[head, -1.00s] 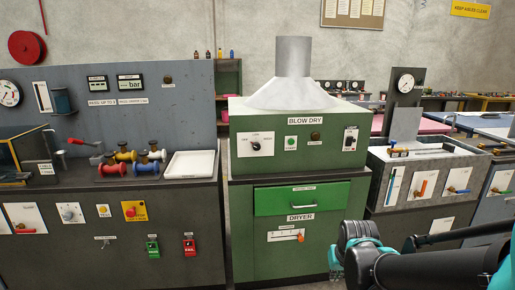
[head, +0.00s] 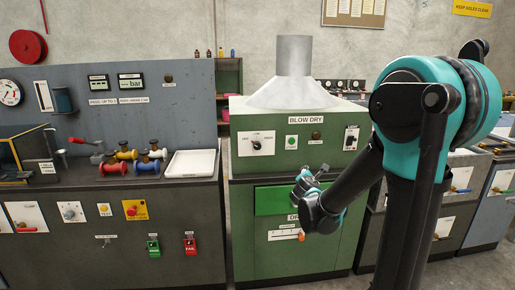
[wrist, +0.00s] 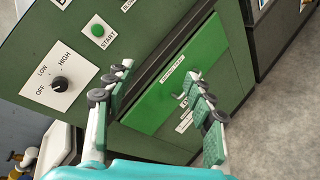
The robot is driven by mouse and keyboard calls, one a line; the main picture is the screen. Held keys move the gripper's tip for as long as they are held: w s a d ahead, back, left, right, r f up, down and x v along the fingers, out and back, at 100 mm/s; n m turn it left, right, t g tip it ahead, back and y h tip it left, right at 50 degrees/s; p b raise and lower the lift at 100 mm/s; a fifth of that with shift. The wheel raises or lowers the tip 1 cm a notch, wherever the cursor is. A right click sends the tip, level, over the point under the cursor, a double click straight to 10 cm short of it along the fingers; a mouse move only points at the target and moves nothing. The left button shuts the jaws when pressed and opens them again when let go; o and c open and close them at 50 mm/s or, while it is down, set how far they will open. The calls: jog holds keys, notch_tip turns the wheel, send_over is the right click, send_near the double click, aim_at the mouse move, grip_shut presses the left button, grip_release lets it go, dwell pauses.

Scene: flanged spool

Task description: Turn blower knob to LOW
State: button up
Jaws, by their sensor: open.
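The blower knob (head: 257,146) is a small black dial on a white plate on the green BLOW DRY cabinet. In the wrist view the knob (wrist: 60,84) is at the left, with OFF, LOW and HIGH printed around it. Its pointer is too small for me to tell which label it faces. My gripper (head: 308,175) is in front of the cabinet, lower and to the right of the knob, and apart from it. In the wrist view my gripper (wrist: 157,75) has its two fingers spread, with nothing between them. The knob is outside the fingers, to their left.
A green START button (wrist: 98,30) is beside the knob plate. A green drawer (wrist: 170,95) is below the panel, behind my fingers. A white tray (head: 190,163) and colored valves (head: 120,156) are on the left bench. My arm hides the sink unit at right.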

jog(key=w+a+r+n+t+y, duration=0.3)
jog(key=w+a+n, duration=0.3)
jog(key=a+n, duration=0.35)
jog(key=n+y, duration=0.4)
jog(key=n, duration=0.4)
send_near(258, 147)
jog(key=x, duration=1)
jog(key=shift+w+a+r, duration=0.1)
jog(key=shift+w+a, duration=0.05)
jog(key=shift+w, duration=0.15)
jog(key=c, duration=1.2)
jog(key=shift+o, duration=0.2)
